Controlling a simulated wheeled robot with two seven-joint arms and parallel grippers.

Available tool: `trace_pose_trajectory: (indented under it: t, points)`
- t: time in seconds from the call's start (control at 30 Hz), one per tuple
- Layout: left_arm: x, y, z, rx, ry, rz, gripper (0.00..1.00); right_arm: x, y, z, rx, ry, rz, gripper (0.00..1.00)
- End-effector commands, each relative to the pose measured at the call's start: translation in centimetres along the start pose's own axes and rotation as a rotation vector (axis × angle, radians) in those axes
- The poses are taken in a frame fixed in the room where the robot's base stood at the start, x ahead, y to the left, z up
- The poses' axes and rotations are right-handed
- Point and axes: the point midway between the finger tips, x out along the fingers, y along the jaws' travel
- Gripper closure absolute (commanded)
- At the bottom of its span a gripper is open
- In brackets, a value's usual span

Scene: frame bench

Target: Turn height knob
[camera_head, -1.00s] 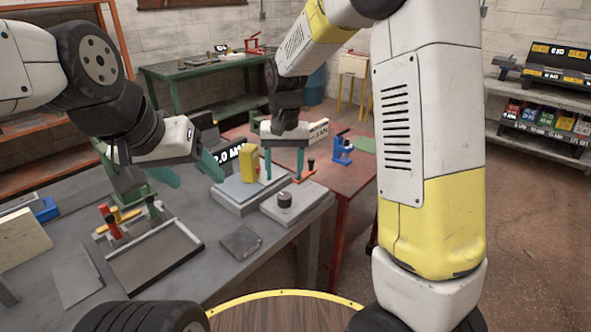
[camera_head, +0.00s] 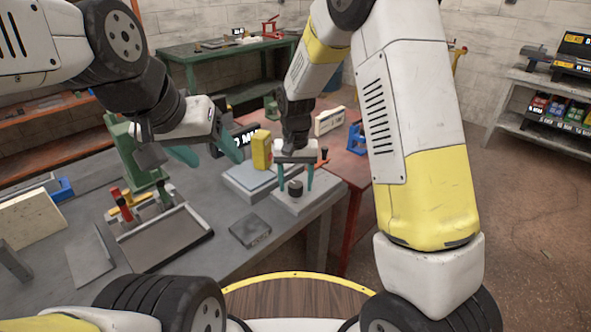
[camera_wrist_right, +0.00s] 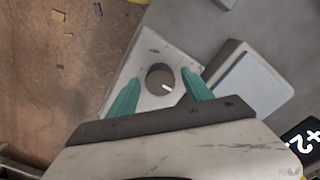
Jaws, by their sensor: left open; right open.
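The height knob (camera_head: 295,187) is a short dark round knob on a light grey plate (camera_head: 318,195) at the right end of the grey bench. The right wrist view shows the knob (camera_wrist_right: 160,78) from above, with a white mark on its top. My right gripper (camera_head: 295,189) is open and points down over the plate, its green fingers on either side of the knob. I cannot tell whether the fingers touch it. In the right wrist view the right gripper's fingertips (camera_wrist_right: 160,82) flank the knob. My left gripper (camera_head: 212,157) is open and empty above the bench, left of the yellow block.
A yellow block (camera_head: 262,149) stands on a grey-blue slab (camera_head: 247,180) beside the knob's plate. A black display (camera_head: 246,136) stands behind it. A dark flat block (camera_head: 250,230) and a grey tray (camera_head: 165,240) lie in front and to the left. A red table (camera_head: 345,172) is behind.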

Motion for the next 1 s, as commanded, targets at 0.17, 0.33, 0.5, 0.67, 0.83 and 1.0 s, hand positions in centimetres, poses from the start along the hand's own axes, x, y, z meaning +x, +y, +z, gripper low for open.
trace_pose_trajectory:
  t: [0.17, 0.33, 0.5, 0.67, 0.83, 1.0]
  points:
    - [0.0, 0.0, 0.0, 0.0, 0.0, 0.0, 0.35, -0.03, -0.01, 0.0, 0.0, 0.0, 0.0, 0.53]
    - [0.0, 0.0, 0.0, 0.0, 0.0, 0.0, 0.35, -0.05, -0.01, 0.0, 0.0, 0.0, 0.0, 0.86]
    - [0.0, 0.0, 0.0, 0.0, 0.0, 0.0, 0.35, -0.06, -0.02, -0.01, -0.001, 0.0, 0.0, 1.0]
    - [0.0, 0.0, 0.0, 0.0, 0.0, 0.0, 0.35, -0.07, -0.02, -0.01, -0.022, 0.0, -0.001, 1.0]
    - [0.0, 0.0, 0.0, 0.0, 0.0, 0.0, 0.35, -0.09, -0.01, -0.02, -0.088, 0.001, -0.001, 1.0]
    - [0.0, 0.0, 0.0, 0.0, 0.0, 0.0, 0.35, -0.1, 0.0, -0.03, -0.207, 0.001, -0.002, 1.0]
